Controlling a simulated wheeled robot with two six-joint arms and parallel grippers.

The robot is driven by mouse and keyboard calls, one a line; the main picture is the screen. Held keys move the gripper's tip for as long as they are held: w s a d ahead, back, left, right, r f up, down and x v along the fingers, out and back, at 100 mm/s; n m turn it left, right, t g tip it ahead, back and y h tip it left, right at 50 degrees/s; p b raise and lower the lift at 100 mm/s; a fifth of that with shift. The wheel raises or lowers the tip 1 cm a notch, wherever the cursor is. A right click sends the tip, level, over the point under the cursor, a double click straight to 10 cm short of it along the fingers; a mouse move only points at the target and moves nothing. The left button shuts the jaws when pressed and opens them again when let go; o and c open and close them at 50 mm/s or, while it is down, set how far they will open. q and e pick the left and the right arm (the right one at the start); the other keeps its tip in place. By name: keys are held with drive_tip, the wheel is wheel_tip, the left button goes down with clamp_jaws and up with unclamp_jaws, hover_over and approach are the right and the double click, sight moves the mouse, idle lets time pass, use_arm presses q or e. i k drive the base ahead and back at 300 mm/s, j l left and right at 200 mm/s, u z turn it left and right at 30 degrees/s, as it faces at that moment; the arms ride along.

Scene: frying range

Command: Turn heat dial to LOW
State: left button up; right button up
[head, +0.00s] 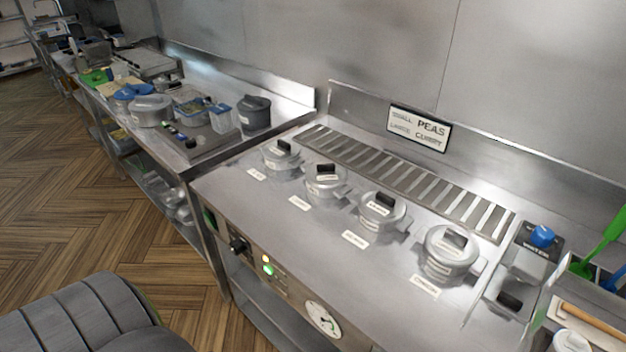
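A black knob (238,245) sits on the front panel of the steel range (262,217), near its left end. It looks like the heat dial, but its marks and setting are too small to read. Right of it on the panel are two small lights (267,265), one amber above and one green below. Further right is a round white gauge (323,318) with a dark needle. Neither of my grippers is in view.
Several lidded pots (382,211) with labels stand in a row on the range, before a slotted vent. A blue-knobbed water unit (541,236) is at right. A cluttered steel counter (187,165) adjoins at left; open wooden floor lies before it.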

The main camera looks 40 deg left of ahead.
sight(236, 248)
drive_tip(key=u, duration=1.95)
